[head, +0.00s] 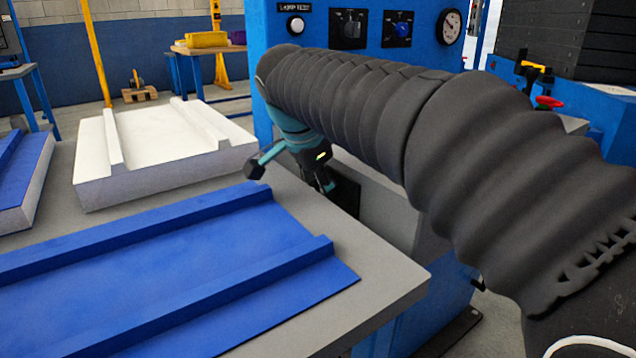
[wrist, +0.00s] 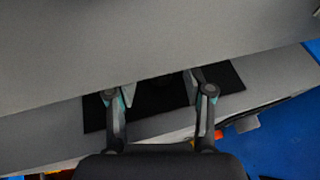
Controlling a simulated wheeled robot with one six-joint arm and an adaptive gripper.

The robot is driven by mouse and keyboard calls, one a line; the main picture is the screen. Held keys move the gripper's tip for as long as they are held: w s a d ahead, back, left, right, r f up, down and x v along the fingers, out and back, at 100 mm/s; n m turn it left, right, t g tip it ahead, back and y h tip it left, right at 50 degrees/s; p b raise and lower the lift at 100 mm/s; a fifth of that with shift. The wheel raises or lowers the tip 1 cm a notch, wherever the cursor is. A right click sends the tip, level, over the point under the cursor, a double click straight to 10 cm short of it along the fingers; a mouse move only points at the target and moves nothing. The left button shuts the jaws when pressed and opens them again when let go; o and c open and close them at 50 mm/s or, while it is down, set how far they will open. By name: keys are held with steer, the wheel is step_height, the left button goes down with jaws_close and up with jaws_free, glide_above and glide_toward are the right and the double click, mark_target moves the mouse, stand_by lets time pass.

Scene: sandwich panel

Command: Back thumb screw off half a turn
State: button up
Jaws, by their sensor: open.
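My gripper (head: 324,182) reaches down beside the front of the blue cabinet, at the edge of the grey table, in the head view. In the wrist view its two fingers (wrist: 159,88) stand wide apart over a black plate (wrist: 146,101). The plate also shows behind the fingers in the head view (head: 347,192). I cannot make out the thumb screw clearly in either view. The area between the fingers is very dark, and the grey tabletop edge covers part of the plate. Nothing is visibly held.
The grey table (head: 395,285) carries a blue ribbed panel (head: 150,265) close to my gripper's left. A white foam panel (head: 150,140) lies behind it. The blue cabinet (head: 262,20) has a dial gauge (head: 450,26) and knobs. The table edge is close to the fingers.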

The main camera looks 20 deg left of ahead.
jaws_close()
steer(key=shift+r+p, duration=0.2)
steer(key=shift+p, duration=0.3)
steer(key=p, duration=0.2)
steer(key=g+h+p, duration=0.1)
steer(key=p, duration=0.1)
steer(key=shift+w+a+r, duration=0.1)
steer(key=shift+r, duration=0.15)
steer(key=g+h+p, duration=0.1)
steer(key=p, duration=0.3)
steer(key=shift+w+a+n+p, duration=0.1)
steer(key=shift+a+n+p, duration=0.05)
steer(key=shift+n+p, duration=0.2)
steer(key=h+p, duration=0.1)
steer(key=g+p, duration=0.1)
steer(key=shift+w+a+f+g+h+p, duration=0.15)
steer(key=shift+f+g+h+p, duration=0.15)
steer(key=shift+h+p, duration=0.1)
steer(key=shift+a+f+n+g+h, duration=0.15)
steer(key=shift+n+g+h, duration=0.2)
steer(key=shift+g+h, duration=0.35)
